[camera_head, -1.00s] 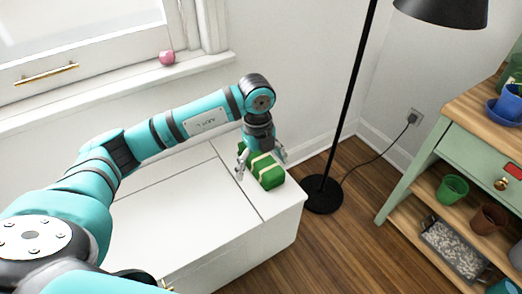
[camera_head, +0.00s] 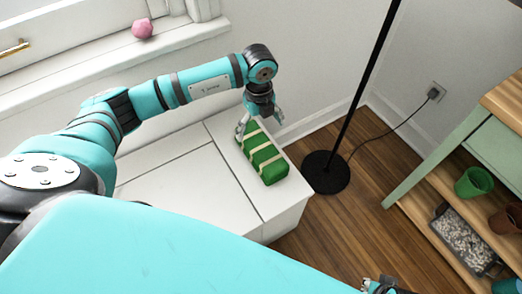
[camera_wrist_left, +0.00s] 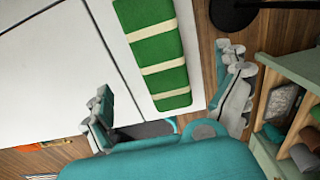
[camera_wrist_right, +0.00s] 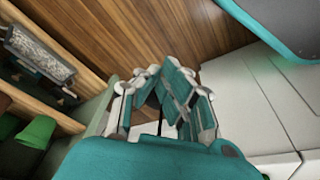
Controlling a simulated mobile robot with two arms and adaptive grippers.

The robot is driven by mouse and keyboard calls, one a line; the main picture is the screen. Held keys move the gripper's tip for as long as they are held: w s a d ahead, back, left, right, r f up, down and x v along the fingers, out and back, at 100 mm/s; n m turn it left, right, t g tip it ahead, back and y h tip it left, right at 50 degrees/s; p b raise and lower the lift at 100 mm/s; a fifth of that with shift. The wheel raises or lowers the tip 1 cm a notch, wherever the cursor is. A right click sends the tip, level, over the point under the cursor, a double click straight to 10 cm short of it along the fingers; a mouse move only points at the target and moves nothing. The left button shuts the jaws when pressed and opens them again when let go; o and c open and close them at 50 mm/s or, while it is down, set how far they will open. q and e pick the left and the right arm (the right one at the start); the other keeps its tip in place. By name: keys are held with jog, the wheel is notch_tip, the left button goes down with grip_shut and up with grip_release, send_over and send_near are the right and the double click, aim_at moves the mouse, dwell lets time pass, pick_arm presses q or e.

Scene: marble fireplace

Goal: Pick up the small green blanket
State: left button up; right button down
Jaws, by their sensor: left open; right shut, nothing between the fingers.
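The small green blanket (camera_head: 263,158) is a folded green bundle with cream bands. It lies on the right end of the white chest (camera_head: 165,190). In the left wrist view the blanket (camera_wrist_left: 158,60) lies ahead of the fingers. My left gripper (camera_head: 259,121) is open above the blanket's far end, its fingers (camera_wrist_left: 170,95) spread wide with nothing held. I cannot tell whether a finger touches the blanket. My right gripper (camera_wrist_right: 167,85) is shut and empty, and in the head view it shows only at the bottom edge (camera_head: 380,286).
A black floor lamp base (camera_head: 326,172) stands on the wooden floor right of the chest. A green shelf unit (camera_head: 440,160) with pots is at the right. A pink object (camera_head: 142,28) sits on the windowsill. Open floor (camera_head: 350,230) lies between chest and shelf.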

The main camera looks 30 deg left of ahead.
aim_at(261, 144)
pick_arm(q)
notch_tip(261, 144, down, 4)
jog(key=shift+r, duration=0.2)
jog(key=f, duration=0.1)
jog(key=f+b, duration=0.1)
jog(key=f, duration=0.2)
jog(key=shift+s+d+f+b, duration=0.25)
jog(key=shift+d+f+b, duration=0.05)
jog(key=shift+d+f, duration=0.1)
jog(key=shift+f, duration=0.35)
pick_arm(e)
notch_tip(261, 144, up, 7)
jog(key=shift+s, duration=0.3)
jog(key=shift+d+f, duration=0.1)
